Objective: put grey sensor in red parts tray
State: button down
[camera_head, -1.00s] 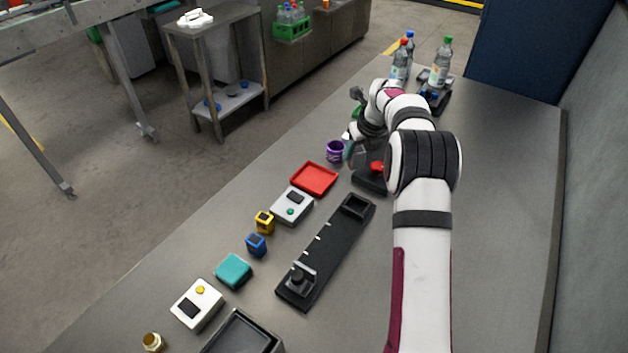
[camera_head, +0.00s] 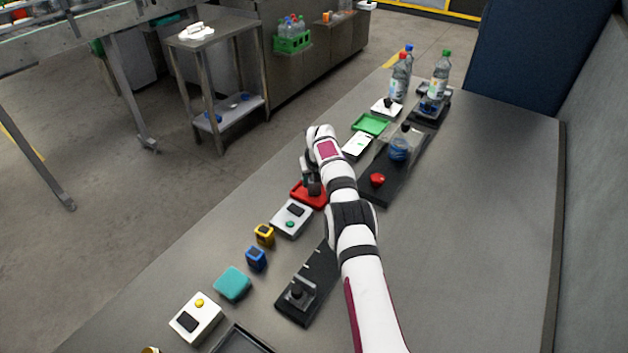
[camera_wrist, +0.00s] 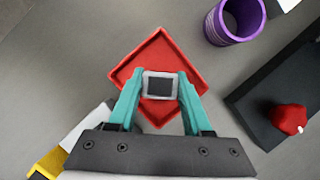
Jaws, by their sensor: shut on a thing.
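The red parts tray (camera_head: 300,190) lies on the bench and is partly hidden by my arm in the head view. In the wrist view the red tray (camera_wrist: 183,60) shows as a tilted square below my gripper. My gripper (camera_wrist: 160,90) has its teal fingers shut on the grey sensor (camera_wrist: 160,78), a small grey block with a dark square face. The sensor shows over the middle of the tray. I cannot tell its exact height above the tray floor. In the head view my gripper (camera_head: 311,183) is over the tray and the sensor is hidden.
A white box with a green button (camera_head: 291,218) stands just in front of the tray. A purple ring cup (camera_wrist: 235,22) and a black station with a red button (camera_wrist: 288,118) lie to the right in the wrist view. Yellow (camera_head: 264,234) and blue (camera_head: 256,259) blocks stand nearer.

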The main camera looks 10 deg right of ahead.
jog(key=shift+c, duration=1.7)
grip_release()
jog(key=s+a+r+n+g, duration=0.1)
jog(key=s+r+n, duration=0.3)
jog(key=s+r, duration=0.4)
jog(key=s+a+r+n, duration=0.25)
jog(key=s+r, duration=0.45)
jog(key=r, duration=0.4)
jog(key=s+a+n+g+y, duration=0.1)
jog(key=s+a+n+g, duration=0.1)
jog(key=s+n, duration=1)
jog(key=s+a+n+g, duration=0.1)
jog(key=s+n, duration=1.1)
jog(key=s, duration=1.4)
jog(key=shift+s+a+g+y, duration=0.2)
jog(key=shift+a+g+y, duration=0.2)
jog(key=shift+a, duration=0.4)
